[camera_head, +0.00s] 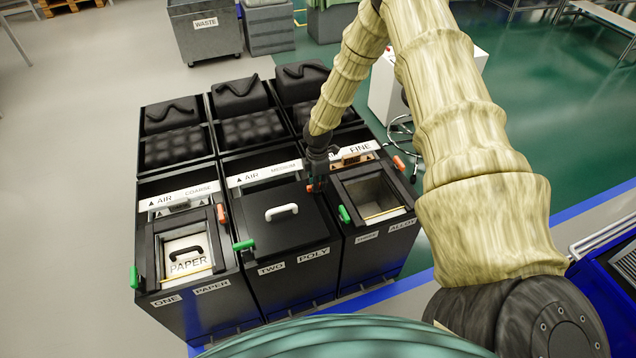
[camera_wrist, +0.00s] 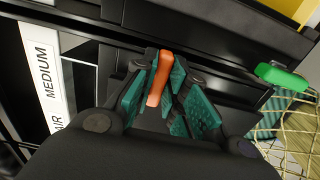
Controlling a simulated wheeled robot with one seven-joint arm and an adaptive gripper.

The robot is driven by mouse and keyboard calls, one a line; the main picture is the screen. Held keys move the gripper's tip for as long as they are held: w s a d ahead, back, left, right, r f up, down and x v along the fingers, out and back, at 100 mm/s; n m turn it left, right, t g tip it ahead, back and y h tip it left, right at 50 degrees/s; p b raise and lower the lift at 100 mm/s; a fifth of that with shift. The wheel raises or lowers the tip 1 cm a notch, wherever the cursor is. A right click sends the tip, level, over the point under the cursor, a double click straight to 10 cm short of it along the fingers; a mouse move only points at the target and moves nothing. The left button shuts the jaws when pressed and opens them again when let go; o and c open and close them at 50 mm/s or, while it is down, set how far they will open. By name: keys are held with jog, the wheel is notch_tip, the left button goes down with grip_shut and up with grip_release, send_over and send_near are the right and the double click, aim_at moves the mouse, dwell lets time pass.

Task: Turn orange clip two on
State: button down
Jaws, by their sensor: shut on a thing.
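The orange clip of cabinet two (camera_head: 316,187) is at the back right corner of that cabinet's black lid (camera_head: 282,236). My gripper (camera_head: 318,178) reaches down over it from behind. In the wrist view my gripper (camera_wrist: 162,80) has its teal finger pads on both sides of the orange clip (camera_wrist: 158,82), shut on it. The pads hide part of the clip. The lid, with a white handle (camera_head: 281,211), lies down over cabinet two, labelled TWO POLY. A green clip (camera_head: 243,245) is at its front left corner.
Cabinet one (camera_head: 205,306) on the left has an orange clip (camera_head: 221,214) and a green clip (camera_head: 134,276). Cabinet three, on the right, has an open-looking bin (camera_head: 372,196), an orange clip (camera_head: 399,163) and a green clip (camera_head: 344,214). Black padded units stand behind.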

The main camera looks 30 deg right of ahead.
jog(key=shift+d, duration=0.15)
dwell(0.3)
jog(key=c, duration=1.4)
grip_release()
jog(key=shift+c, duration=0.2)
jog(key=shift+r, duration=0.15)
notch_tip(320, 180, up, 12)
